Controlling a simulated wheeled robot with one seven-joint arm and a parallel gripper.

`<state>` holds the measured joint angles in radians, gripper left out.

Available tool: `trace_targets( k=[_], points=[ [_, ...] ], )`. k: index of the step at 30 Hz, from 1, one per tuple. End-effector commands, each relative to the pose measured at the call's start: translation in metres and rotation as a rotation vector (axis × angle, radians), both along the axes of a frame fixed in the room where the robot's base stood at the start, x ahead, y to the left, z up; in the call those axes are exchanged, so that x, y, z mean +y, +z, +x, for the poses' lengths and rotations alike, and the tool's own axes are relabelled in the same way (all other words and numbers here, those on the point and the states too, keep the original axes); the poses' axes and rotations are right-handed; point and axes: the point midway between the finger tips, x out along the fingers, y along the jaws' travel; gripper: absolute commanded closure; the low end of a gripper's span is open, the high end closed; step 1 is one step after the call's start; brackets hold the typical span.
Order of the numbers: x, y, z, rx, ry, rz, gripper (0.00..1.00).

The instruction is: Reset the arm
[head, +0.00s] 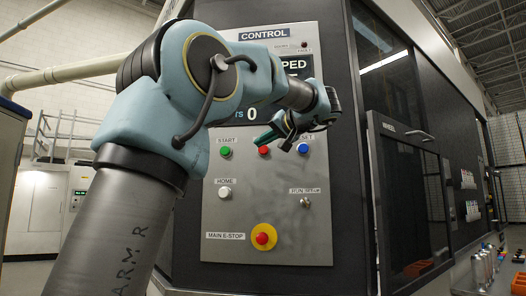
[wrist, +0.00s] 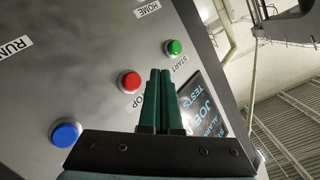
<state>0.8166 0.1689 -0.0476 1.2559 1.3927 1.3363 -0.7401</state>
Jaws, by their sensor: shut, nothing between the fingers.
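My gripper (head: 262,139) is in front of the control panel (head: 280,190), near its row of buttons. In the wrist view my gripper (wrist: 160,74) shows two green fingers shut together with nothing between them. The fingertips point between the red button (wrist: 130,81) and the green START button (wrist: 174,47). Whether they touch the panel cannot be told. My arm crosses the head view from lower left and covers part of the panel's display.
The panel also holds a blue button (head: 303,148), a white HOME button (head: 225,192), a key switch (head: 305,202) and a red MAIN E-STOP (head: 263,237) on a yellow base. A dark glazed door (head: 405,190) stands right of the panel. Cans (head: 487,262) stand at lower right.

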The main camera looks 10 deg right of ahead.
Motion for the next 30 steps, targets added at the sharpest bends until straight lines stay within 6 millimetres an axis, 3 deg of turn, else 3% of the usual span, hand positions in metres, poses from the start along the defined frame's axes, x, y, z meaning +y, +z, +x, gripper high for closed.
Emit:
trace_targets(
  k=[10, 14, 17, 23, 26, 30],
  points=[
    [0.0, -0.001, 0.001, 0.003, 0.0, 0.001, 1.0],
    [0.006, -0.025, 0.009, 0.064, -0.012, 0.02, 1.0],
    [0.018, -0.073, 0.021, 0.185, -0.033, 0.047, 1.0],
    [0.062, -0.209, 0.028, 0.521, -0.093, 0.046, 1.0],
    [0.089, -0.277, 0.015, 0.678, -0.116, 0.002, 1.0],
    [0.127, -0.365, -0.02, 0.874, -0.133, -0.109, 1.0]
  ],
)
